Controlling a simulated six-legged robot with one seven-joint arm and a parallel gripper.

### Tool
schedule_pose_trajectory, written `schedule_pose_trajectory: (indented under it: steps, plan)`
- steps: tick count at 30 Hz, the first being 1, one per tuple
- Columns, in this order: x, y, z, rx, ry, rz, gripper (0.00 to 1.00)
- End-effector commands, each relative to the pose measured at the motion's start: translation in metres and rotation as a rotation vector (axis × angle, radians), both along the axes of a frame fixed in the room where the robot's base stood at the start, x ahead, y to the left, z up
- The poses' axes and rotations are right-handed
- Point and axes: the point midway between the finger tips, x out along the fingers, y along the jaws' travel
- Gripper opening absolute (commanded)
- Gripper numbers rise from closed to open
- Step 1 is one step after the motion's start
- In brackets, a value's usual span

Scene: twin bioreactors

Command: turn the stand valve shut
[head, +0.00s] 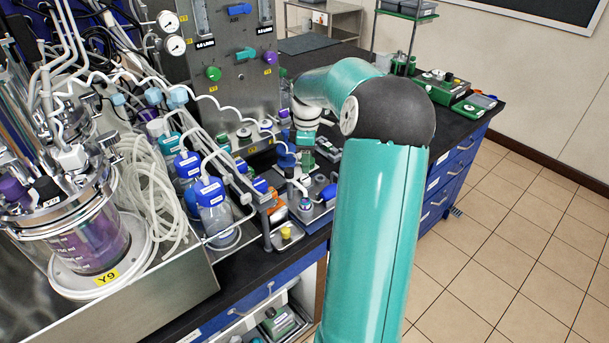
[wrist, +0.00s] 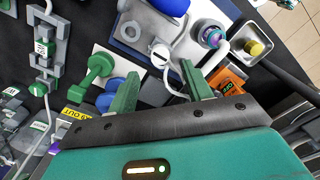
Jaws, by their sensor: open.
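My gripper (wrist: 160,69) is open in the wrist view, its two green fingers spread with nothing held between them. A green handle (wrist: 97,70) with rounded ends lies left of the left finger, apart from it. A blue rounded part (wrist: 119,86) sits beside that handle, partly hidden by the left finger. A white round fitting (wrist: 160,55) with a dark slot shows just beyond the fingertips, with a white hose beside it. I cannot tell for sure which of these is the stand valve. In the head view my gripper is small among the bench fittings.
A grey clamp frame (wrist: 44,50) stands at left in the wrist view. A steel tray (wrist: 262,30) with a yellow-capped item is at upper right. In the head view, blue-capped bottles (head: 212,205) and a glass vessel (head: 85,240) crowd the left. Floor (head: 500,220) is clear at right.

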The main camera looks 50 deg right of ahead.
Motion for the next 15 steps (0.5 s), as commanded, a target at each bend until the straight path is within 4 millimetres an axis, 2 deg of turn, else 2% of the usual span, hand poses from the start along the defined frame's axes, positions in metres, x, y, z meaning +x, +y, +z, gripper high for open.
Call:
schedule_pose_trajectory:
  steps: [3, 7, 12, 15]
  plan:
    - [0.001, 0.002, -0.025, 0.004, 0.002, 0.002, 0.50]
    - [0.002, 0.002, -0.048, 0.003, 0.001, 0.002, 0.50]
    - [0.004, 0.003, -0.065, 0.001, 0.000, 0.001, 0.50]
    - [0.005, 0.003, -0.068, 0.001, 0.000, 0.002, 0.50]
